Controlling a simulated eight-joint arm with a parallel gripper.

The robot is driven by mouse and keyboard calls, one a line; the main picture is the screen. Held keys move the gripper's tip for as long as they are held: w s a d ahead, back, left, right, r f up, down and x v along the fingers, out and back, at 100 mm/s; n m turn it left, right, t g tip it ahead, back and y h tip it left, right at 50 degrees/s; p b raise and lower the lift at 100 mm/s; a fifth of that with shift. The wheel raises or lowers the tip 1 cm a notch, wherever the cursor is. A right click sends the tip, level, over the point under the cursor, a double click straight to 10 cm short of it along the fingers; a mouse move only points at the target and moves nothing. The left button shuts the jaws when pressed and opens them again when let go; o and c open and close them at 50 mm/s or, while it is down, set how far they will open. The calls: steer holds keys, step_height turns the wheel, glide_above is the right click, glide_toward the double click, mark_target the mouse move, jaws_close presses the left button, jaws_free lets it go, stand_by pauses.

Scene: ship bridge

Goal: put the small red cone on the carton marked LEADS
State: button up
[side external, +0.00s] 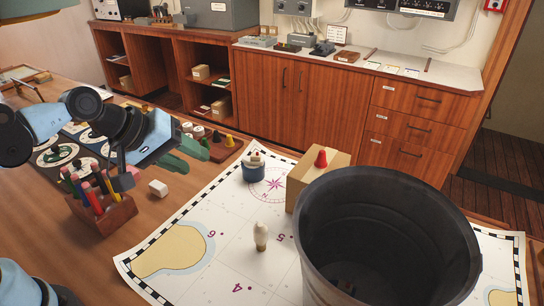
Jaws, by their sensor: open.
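A small red cone (321,158) stands upright on top of a tan cardboard carton (302,183), in the right half of the side external view. The carton stands on the chart, behind a large dark bucket that hides part of it. No LEADS marking can be read on its visible faces. My gripper (194,153) is to the left of the carton, well apart from the cone. Its green fingers are open, with nothing seen between them.
The dark bucket (330,235) fills the front right. A blue pot (253,172) and a pale bulb-shaped piece (261,236) stand on the chart (205,250). A pencil box (104,215) and white block (158,188) are left. A wooden tray (233,152) holds small pieces.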

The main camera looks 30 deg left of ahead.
steer(key=s+a+f+m+y, duration=0.1)
steer(key=s+a+m+y, duration=0.2)
steer(key=s+a+m, duration=0.2)
steer(key=m, duration=0.2)
steer(key=shift+a+m+g, duration=0.15)
steer(key=shift+m+g, duration=0.15)
steer(key=shift+m, duration=0.1)
steer(key=shift+f, duration=0.1)
